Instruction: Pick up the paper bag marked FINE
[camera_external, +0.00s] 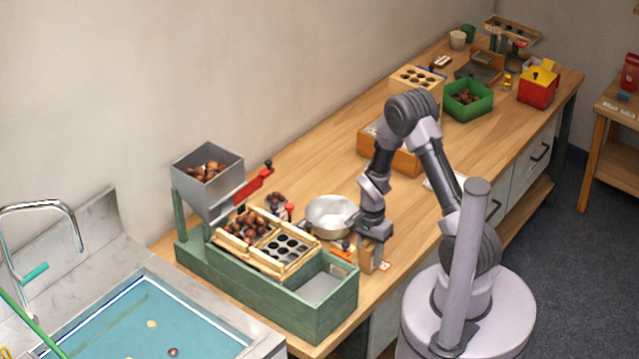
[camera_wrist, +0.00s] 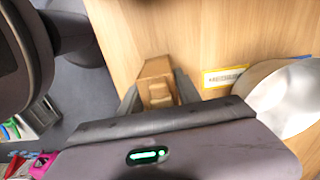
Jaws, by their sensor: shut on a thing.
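A brown paper bag (camera_external: 368,260) stands at the front edge of the wooden bench, right of the green sorting box. My gripper (camera_external: 374,238) is above it with its jaws shut on it. In the wrist view the bag (camera_wrist: 155,70) sits between my two fingers (camera_wrist: 158,93), one on each side. No marking on the bag can be read in either view. Its lower part is partly hidden in the wrist view.
A metal bowl (camera_external: 331,213) stands close behind my gripper. A small yellow-edged label (camera_wrist: 225,77) lies on the bench beside the bag. The green sorting box (camera_external: 322,311) with a chestnut hopper (camera_external: 205,190) stands left. Bare bench (camera_external: 310,170) lies behind the bowl.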

